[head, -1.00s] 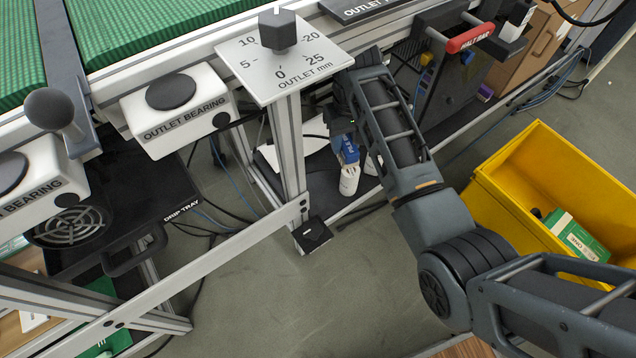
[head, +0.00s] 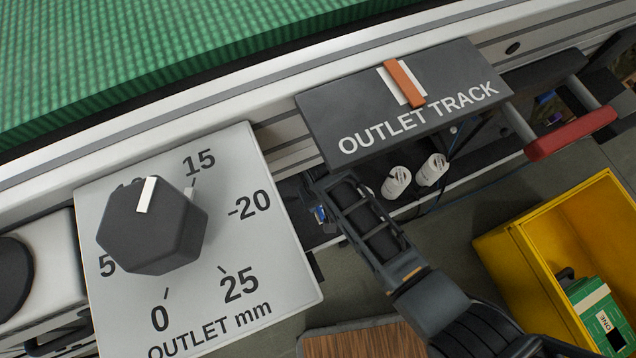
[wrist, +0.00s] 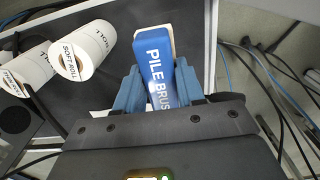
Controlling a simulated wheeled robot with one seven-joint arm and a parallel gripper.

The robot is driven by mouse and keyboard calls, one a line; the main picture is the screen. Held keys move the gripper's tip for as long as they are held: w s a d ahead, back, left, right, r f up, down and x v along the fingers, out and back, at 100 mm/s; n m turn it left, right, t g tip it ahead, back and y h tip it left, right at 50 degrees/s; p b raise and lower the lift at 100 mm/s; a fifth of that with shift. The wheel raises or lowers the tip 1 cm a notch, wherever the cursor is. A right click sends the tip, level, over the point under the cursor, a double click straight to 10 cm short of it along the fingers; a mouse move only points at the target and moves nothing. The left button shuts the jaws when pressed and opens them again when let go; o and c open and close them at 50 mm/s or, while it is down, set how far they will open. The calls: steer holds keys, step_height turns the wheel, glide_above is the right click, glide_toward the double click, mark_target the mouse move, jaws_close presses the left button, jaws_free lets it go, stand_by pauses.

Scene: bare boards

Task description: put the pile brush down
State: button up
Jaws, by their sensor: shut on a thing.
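The pile brush (wrist: 158,72) is a blue block marked PILE BRUSH with a pale edge, seen in the wrist view. My gripper (wrist: 160,88) is shut on it, with one blue finger on each side. The brush is over a dark shelf (wrist: 118,18), near the shelf's right edge; I cannot tell whether it touches the shelf. In the head view my gripper (head: 322,214) is low beside the OUTLET mm plate, partly hidden, with only a bit of blue showing.
Cables hang right of the shelf. Above are the OUTLET mm plate (head: 280,260) and OUTLET TRACK box (head: 345,112). A yellow bin (head: 530,262) holds a green box (head: 597,310).

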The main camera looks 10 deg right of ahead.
steer(key=shift+s+a+f, duration=0.3)
steer(key=shift+s+f, duration=0.4)
steer(key=shift+f, duration=0.1)
step_height(320, 180, down, 10)
steer(key=b, duration=1)
steer(key=shift+r, duration=0.25)
steer(key=shift+f, duration=0.15)
steer(key=o, duration=0.9)
steer(key=shift+o, duration=0.2)
step_height(320, 180, up, 8)
steer(key=p, duration=0.7)
steer(key=shift+f, duration=0.1)
